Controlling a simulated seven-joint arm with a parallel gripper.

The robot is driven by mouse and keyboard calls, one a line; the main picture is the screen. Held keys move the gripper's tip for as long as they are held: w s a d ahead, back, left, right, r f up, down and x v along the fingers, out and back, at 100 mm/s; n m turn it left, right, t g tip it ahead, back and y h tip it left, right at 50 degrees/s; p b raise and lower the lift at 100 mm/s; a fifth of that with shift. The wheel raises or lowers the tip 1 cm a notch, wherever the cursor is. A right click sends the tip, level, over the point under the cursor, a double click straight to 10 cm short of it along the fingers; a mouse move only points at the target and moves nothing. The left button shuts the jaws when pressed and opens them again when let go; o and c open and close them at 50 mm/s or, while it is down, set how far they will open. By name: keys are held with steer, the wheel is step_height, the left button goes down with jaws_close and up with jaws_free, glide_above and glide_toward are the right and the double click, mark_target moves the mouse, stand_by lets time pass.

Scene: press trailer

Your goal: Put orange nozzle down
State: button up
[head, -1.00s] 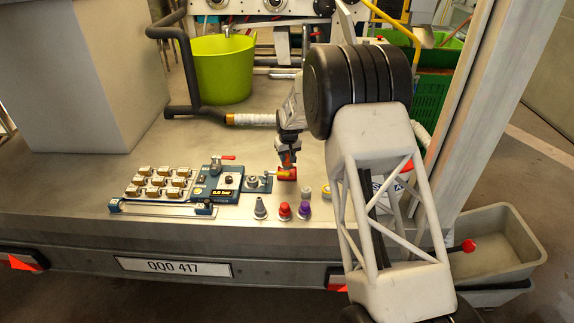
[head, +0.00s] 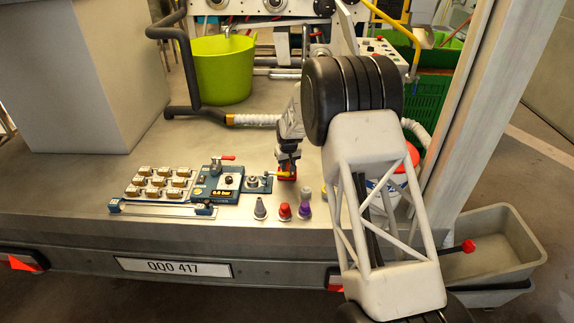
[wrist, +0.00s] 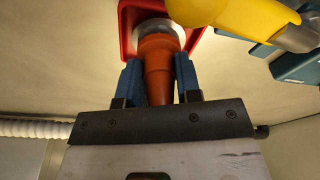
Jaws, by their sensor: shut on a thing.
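The orange nozzle (wrist: 158,70) stands between the two blue fingers of my gripper (wrist: 159,78) in the wrist view. The fingers are shut on it from both sides. Its wide end meets a pale ring in a red holder (wrist: 127,14); whether it is fully seated there I cannot tell. In the head view my gripper (head: 287,162) points down at the small red holder (head: 286,176) on the bench, and the nozzle is mostly hidden by the fingers.
A grey nozzle (head: 260,208), a red nozzle (head: 285,211) and a purple nozzle (head: 304,211) stand in front of the holder. A blue gauge unit (head: 217,184) and several brass pieces (head: 160,182) lie left. A yellow part (wrist: 225,12) is close beside the nozzle.

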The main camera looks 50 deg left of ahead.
steer(key=shift+f, duration=0.1)
steer(key=o, duration=1.1)
steer(key=shift+c, duration=0.2)
step_height(320, 180, up, 12)
steer(key=d, duration=0.1)
steer(key=shift+s+d, duration=0.35)
stand_by(0.8)
